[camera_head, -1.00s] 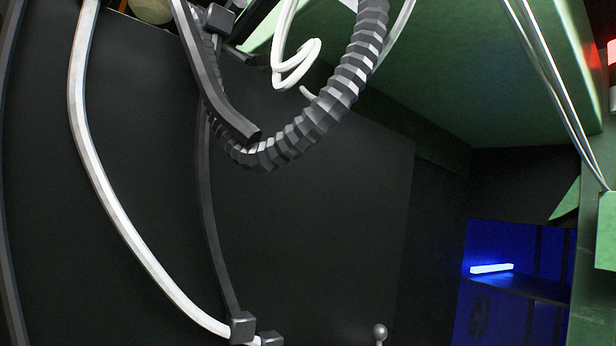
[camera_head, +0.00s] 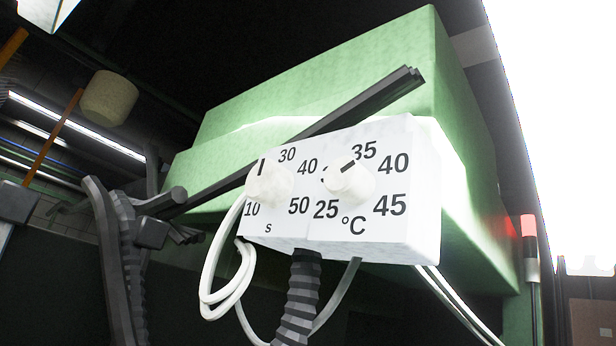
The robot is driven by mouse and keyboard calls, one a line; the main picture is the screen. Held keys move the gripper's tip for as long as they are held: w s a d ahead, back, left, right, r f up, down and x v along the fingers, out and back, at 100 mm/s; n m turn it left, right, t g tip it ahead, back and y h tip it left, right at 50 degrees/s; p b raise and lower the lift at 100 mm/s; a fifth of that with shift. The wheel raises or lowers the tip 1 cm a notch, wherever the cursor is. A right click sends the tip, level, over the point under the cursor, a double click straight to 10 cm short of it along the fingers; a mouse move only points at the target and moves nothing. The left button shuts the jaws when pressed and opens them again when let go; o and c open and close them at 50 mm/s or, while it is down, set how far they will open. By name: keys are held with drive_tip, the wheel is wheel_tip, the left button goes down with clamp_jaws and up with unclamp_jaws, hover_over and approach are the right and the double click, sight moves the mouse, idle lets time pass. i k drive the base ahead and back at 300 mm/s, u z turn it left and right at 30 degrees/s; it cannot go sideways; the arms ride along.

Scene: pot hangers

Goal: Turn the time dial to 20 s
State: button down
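A white control box (camera_head: 400,235) hangs in the middle of the view, seen from below and tilted. Its left half has the time dial (camera_head: 270,187), a white round knob above the letter "s". The numbers 10, 30, 40 and 50 show around it; the place of 20 is hidden behind the knob. The knob's dark mark is on its upper left part and points roughly up; I cannot tell its exact value. The right half has the temperature dial (camera_head: 349,182), marked °C, with its mark tilted up and right. My gripper is not in view, and nothing visible touches either dial.
A dark bar (camera_head: 350,108) runs diagonally above the box. A ribbed hose (camera_head: 299,300) and white cables (camera_head: 212,275) hang below it. A large green housing (camera_head: 330,75) stands behind. More dark tubes (camera_head: 120,255) are at the left; a red lamp (camera_head: 528,226) is at the right.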

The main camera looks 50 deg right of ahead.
sight(268, 184)
drive_tip(key=u, duration=1.25)
drive_tip(key=k, duration=2.3)
drive_tip(key=z, duration=1.05)
drive_tip(key=i, duration=1)
